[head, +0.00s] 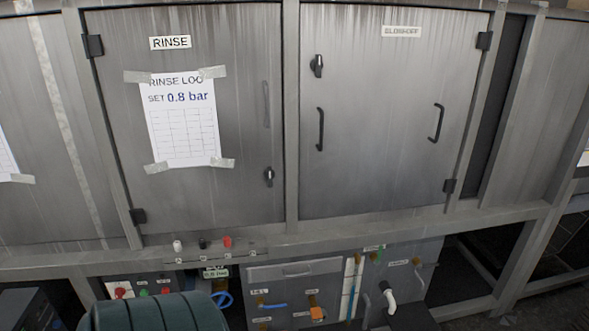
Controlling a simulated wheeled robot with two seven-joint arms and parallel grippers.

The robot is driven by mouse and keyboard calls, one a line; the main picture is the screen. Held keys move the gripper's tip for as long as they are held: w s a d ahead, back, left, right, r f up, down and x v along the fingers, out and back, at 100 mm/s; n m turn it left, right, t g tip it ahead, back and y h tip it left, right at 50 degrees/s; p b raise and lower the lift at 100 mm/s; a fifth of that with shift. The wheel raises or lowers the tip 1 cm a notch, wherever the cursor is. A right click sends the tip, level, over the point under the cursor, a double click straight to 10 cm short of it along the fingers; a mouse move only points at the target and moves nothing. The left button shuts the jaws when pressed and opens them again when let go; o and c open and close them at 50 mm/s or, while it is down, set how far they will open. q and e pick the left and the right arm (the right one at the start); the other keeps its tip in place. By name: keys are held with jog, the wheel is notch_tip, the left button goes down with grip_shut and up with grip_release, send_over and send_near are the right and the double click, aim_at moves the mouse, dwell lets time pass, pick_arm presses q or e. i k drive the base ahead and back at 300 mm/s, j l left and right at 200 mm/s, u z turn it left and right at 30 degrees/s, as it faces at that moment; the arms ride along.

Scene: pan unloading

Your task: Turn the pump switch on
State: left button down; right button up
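No label that I can read marks the pump switch, so I cannot tell which control it is. A white knob (177,246), a black knob (203,243) and a red knob (227,242) stand in a row on the ledge under the RINSE door, with tiny unreadable labels below. Lower left, a control panel (133,282) carries a larger red control (121,291), a green button (143,292) and a smaller red button (165,291). A dark green rounded thing in front cuts off its lower part. Neither of my grippers shows.
Two closed metal doors fill the upper view: the RINSE door (235,60) with a taped log sheet (183,130), and the BLOWOFF door (380,90). Below are a blue handwheel (222,299), a blue-handled valve (273,306), an orange knob (318,314) and a white pipe elbow (389,296).

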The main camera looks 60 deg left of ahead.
aim_at(119, 292)
jog(key=u, duration=2.95)
